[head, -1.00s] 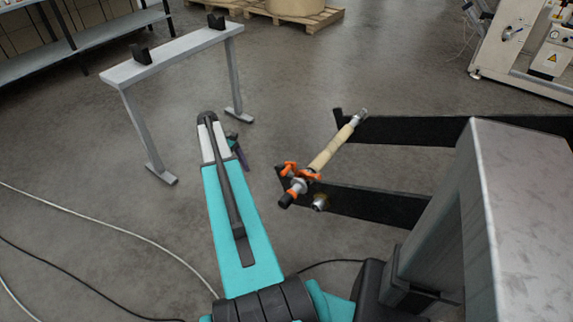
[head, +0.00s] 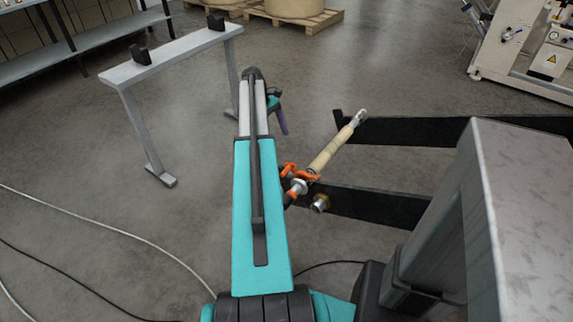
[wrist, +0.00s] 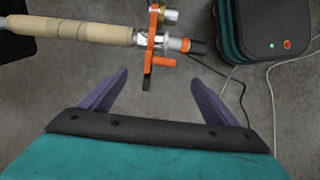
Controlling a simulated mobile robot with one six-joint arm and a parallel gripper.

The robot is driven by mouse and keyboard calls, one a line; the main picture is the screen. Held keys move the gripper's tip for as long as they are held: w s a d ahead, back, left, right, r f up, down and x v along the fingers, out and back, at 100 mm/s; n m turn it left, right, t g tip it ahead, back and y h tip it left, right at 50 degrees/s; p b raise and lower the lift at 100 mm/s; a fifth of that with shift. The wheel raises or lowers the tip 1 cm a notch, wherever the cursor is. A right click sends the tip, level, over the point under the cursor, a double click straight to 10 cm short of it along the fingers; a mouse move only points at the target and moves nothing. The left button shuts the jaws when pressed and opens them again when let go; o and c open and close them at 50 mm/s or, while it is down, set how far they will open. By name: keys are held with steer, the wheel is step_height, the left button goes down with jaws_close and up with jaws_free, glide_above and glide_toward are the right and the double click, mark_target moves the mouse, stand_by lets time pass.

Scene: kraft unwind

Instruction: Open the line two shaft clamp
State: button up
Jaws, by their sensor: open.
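The orange shaft clamp (head: 299,172) sits near the near end of a shaft with a tan core (head: 331,150), which rests on two black arms. In the wrist view the clamp (wrist: 155,38) lies ahead of my gripper (wrist: 158,78), with an orange lever pointing right and a dark-tipped part pointing down toward the space between the fingers. My gripper is open and empty, its purple fingers apart from the clamp. In the head view my gripper (head: 281,118) shows only partly, left of the shaft, behind my arm. My arm hides part of the shaft's near end.
The black support arms (head: 365,203) extend from a large grey metal stand (head: 520,200) at right. A grey rack with two black cradles (head: 172,52) stands at the back left. Cables (head: 120,228) lie on the floor at left. Floor between rack and shaft is clear.

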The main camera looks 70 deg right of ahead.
mark_target(287, 168)
steer(key=x, duration=1.3)
steer(key=shift+f, duration=0.35)
